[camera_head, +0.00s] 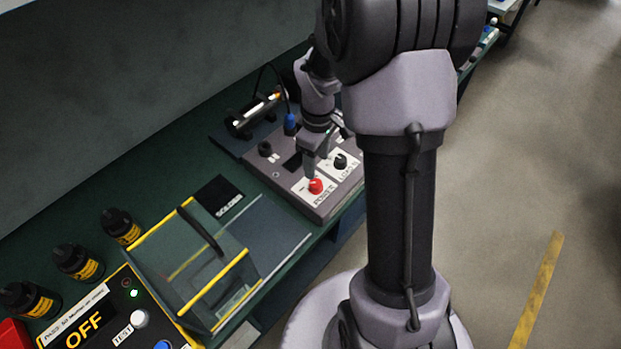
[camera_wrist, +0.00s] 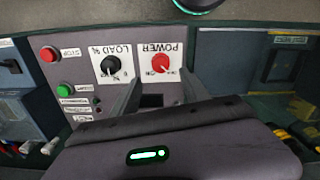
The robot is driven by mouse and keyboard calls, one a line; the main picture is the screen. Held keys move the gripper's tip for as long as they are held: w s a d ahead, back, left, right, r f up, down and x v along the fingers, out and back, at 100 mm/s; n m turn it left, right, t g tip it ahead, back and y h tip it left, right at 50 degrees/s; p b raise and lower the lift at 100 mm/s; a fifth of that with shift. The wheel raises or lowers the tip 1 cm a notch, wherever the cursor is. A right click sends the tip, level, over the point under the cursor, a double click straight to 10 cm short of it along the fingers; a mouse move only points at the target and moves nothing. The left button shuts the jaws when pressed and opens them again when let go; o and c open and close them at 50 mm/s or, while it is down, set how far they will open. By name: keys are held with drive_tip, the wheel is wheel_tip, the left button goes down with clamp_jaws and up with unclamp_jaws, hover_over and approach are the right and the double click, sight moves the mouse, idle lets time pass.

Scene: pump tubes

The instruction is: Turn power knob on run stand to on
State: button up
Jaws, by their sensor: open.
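The run stand (camera_head: 290,192) is a grey control box on the green bench in the head view. Its red power knob (camera_head: 316,186) sits on a white POWER plate. In the wrist view the red knob (camera_wrist: 160,63) appears upside down on its plate, near the gap between the fingertips. The knob's setting is too small to read surely. My gripper (camera_head: 311,172) is open and points down just above and behind the red knob. In the wrist view my gripper (camera_wrist: 160,76) shows two spread fingers with nothing between them. It does not visibly touch the knob.
A black LOAD knob (camera_wrist: 109,66) is close beside the power knob. A red STOP button (camera_wrist: 48,54) and a green button (camera_wrist: 65,90) lie further left. A clear yellow-edged cover (camera_head: 195,265), an OFF display (camera_head: 83,326) and black bottles (camera_head: 78,262) stand nearer on the bench.

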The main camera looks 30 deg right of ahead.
sight(316, 183)
wheel_tip(316, 183, down, 8)
drive_tip(key=shift+b, duration=1.1)
clamp_jaws()
